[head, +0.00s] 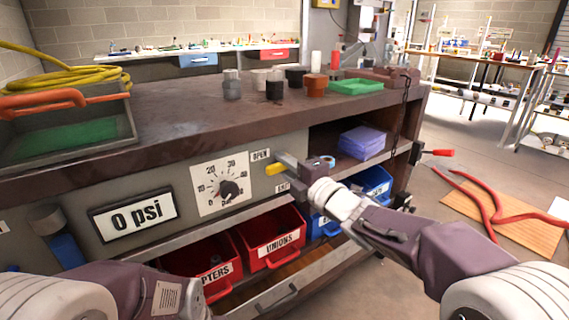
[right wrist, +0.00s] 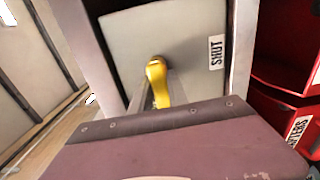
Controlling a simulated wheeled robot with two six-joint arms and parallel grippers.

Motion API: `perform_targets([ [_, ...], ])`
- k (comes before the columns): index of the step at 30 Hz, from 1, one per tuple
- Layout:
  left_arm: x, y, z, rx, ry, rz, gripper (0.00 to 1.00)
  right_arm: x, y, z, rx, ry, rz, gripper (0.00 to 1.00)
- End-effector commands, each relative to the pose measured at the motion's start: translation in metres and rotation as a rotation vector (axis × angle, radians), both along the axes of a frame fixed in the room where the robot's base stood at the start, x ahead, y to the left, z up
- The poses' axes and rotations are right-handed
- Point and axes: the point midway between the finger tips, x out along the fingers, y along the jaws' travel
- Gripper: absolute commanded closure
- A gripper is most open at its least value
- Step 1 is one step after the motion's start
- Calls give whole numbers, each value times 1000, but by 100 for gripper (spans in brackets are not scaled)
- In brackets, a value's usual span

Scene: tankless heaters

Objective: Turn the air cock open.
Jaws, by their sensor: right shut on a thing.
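The air cock's yellow handle (head: 276,168) is on the grey front panel, between the OPEN label (head: 260,155) above and the SHUT label (head: 283,187) below. In the right wrist view the yellow handle (right wrist: 157,80) points toward my gripper, with the SHUT label (right wrist: 216,52) to its right. My right gripper (head: 287,166) is at the handle and shut on it; its jaws partly hide the handle. The pressure dial (head: 222,187) and the "0 psi" sign (head: 133,215) are left of the cock. My left gripper is not visible; only its arm shows at lower left.
Red bins (head: 268,237) and blue bins (head: 376,184) sit on shelves below and beside the panel. Cups and a green tray (head: 356,86) stand on the bench top. A red-handled lever (head: 441,152) sticks out at the bench's right end.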

Motion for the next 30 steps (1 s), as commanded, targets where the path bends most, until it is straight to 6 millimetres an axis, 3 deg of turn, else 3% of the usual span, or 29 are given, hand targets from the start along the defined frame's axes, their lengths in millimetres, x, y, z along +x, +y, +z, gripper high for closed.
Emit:
perform_targets([
  [19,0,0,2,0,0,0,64,0,0,0,33,28,0,100],
  [20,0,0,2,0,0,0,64,0,0,0,34,28,0,72],
  [21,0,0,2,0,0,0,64,0,0,0,34,27,0,61],
  [30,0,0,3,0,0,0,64,0,0,0,33,25,0,58],
])
